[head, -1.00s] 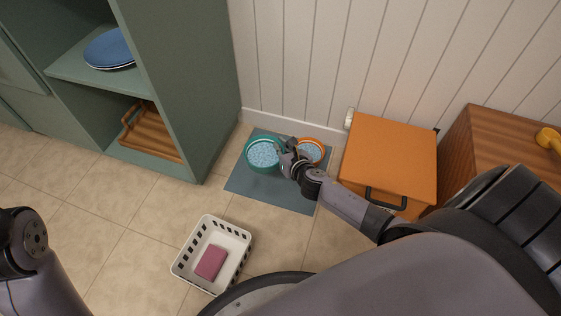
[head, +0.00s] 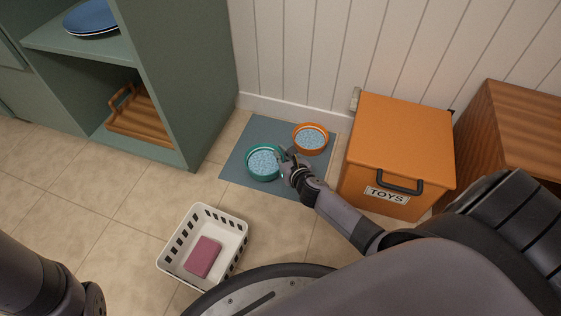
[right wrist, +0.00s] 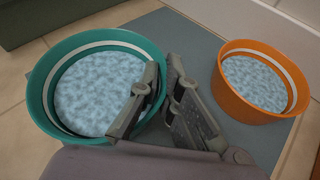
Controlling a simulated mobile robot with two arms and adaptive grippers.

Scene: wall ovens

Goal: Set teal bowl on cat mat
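The teal bowl (head: 264,162), filled with pale blue stuff, is upright over the left part of the blue-grey cat mat (head: 237,166). It looks level and low; whether its base touches the mat is hard to tell. My right gripper (head: 285,158) is at the bowl's right rim. In the right wrist view the teal bowl (right wrist: 50,105) fills the left side, with one finger inside its rim and the other outside, close together on the wall. My left arm shows at the lower left, but its gripper is out of view.
An orange bowl (head: 310,138) stands on the mat, behind and right of the teal one. An orange toy box (head: 400,140) is to the right. A white basket (head: 240,235) with a pink block (head: 203,256) is in front. A green shelf (head: 190,80) stands left.

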